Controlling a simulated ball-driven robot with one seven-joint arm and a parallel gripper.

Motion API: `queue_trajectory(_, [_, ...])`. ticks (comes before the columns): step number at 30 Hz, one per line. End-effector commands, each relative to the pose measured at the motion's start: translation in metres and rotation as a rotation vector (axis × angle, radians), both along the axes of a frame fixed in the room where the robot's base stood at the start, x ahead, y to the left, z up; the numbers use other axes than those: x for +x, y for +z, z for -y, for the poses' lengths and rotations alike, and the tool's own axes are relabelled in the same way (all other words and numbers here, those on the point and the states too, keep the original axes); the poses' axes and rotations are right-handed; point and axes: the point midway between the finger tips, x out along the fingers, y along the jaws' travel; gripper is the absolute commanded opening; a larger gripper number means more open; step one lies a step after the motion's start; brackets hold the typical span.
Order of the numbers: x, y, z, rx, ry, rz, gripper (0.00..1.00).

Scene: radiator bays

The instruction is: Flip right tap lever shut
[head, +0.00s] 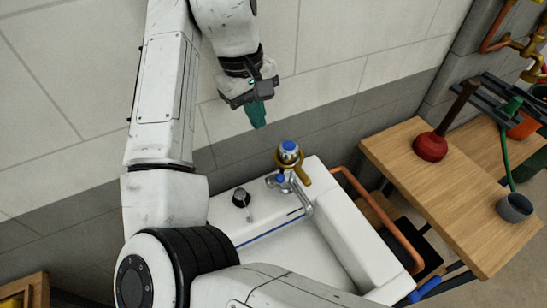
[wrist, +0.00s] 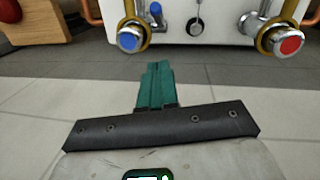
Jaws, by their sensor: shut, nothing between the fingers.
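The tap with a blue cap (head: 289,148) and a brass-coloured lever (head: 302,174) stands at the back right of the white sink in the head view. In the wrist view its blue cap (wrist: 130,39) is at upper left, with the brass lever (wrist: 129,11) running up from it. A red-capped tap (wrist: 290,44) is at upper right there; it does not show in the head view. My gripper (head: 257,119) is shut and empty, with green fingers pointing down. It is above and behind the blue-capped tap, apart from it. The fingers also show in the wrist view (wrist: 156,80).
The white sink (head: 360,235) stands against a tiled wall (head: 340,40). A copper pipe (head: 385,225) runs along the sink's right side.

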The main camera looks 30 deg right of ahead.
Motion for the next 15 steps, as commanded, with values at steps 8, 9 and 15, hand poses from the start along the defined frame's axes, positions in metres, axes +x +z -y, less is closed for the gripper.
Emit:
queue_trajectory(8, [-0.002,-0.026,0.005,-0.004,-0.002,-0.002,0.0])
queue_trajectory(9, [-0.002,-0.034,0.006,-0.004,-0.002,-0.002,0.0])
queue_trajectory(15, [-0.003,-0.074,0.011,-0.005,-0.001,-0.002,0.0])
